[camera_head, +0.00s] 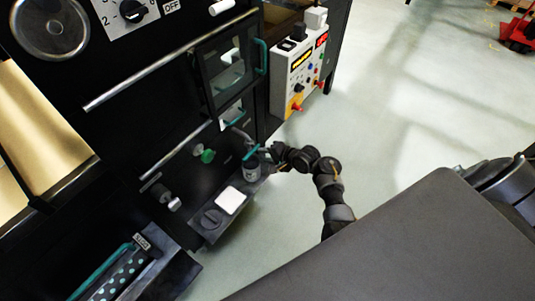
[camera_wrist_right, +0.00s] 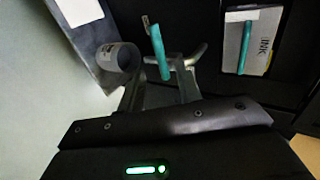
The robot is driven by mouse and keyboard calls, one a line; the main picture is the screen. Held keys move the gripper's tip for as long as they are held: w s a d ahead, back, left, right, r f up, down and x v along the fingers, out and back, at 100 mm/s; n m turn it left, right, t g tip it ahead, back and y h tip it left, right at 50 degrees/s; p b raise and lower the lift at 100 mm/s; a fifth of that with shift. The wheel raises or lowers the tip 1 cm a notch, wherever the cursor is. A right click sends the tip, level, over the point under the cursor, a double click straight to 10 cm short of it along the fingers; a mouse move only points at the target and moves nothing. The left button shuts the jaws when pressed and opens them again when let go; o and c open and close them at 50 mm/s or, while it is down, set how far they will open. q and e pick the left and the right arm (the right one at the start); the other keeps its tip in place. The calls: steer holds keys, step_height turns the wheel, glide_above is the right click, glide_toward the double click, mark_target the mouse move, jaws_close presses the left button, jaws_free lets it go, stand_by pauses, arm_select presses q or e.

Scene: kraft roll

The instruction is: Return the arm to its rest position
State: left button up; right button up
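My right arm comes in from the lower right of the head view. Its gripper (camera_head: 272,159) is beside the black machine, close to a small dark container (camera_head: 251,167) with a teal lever by its top. In the right wrist view the two fingers of the right gripper (camera_wrist_right: 162,82) stand apart. A teal handle (camera_wrist_right: 160,52) shows in line with the gap between them, and I cannot tell whether a finger touches it. A grey cylinder (camera_wrist_right: 118,59) is just left of the fingers. My left gripper is in neither view.
The black machine (camera_head: 140,130) fills the left, with bars and a small door with a teal handle (camera_head: 261,57). A control box (camera_head: 299,70) with buttons juts out at its right end. A low shelf holds a white pad (camera_head: 231,200). Pale floor (camera_head: 410,100) is open to the right.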

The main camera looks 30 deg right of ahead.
steer(key=shift+s+d+r, duration=0.1)
steer(key=shift+s, duration=0.1)
stand_by(0.5)
steer(key=s+a+f+n+g+h, duration=0.1)
steer(key=s+f+n+g+h, duration=0.1)
steer(key=s+f+n, duration=0.75)
steer(key=s+a+f+n+g+h, duration=0.15)
steer(key=s+f, duration=0.55)
steer(key=f, duration=0.7)
steer(key=s+f+n+g, duration=0.2)
steer(key=s+f, duration=0.3)
steer(key=s, duration=1.2)
steer(key=s+d+f+n+g+h, duration=0.1)
steer(key=s+f, duration=0.4)
steer(key=s, duration=1.2)
steer(key=shift+s+d+f+n+g, duration=0.3)
steer(key=shift+n+g, duration=0.4)
steer(key=shift+g, duration=0.55)
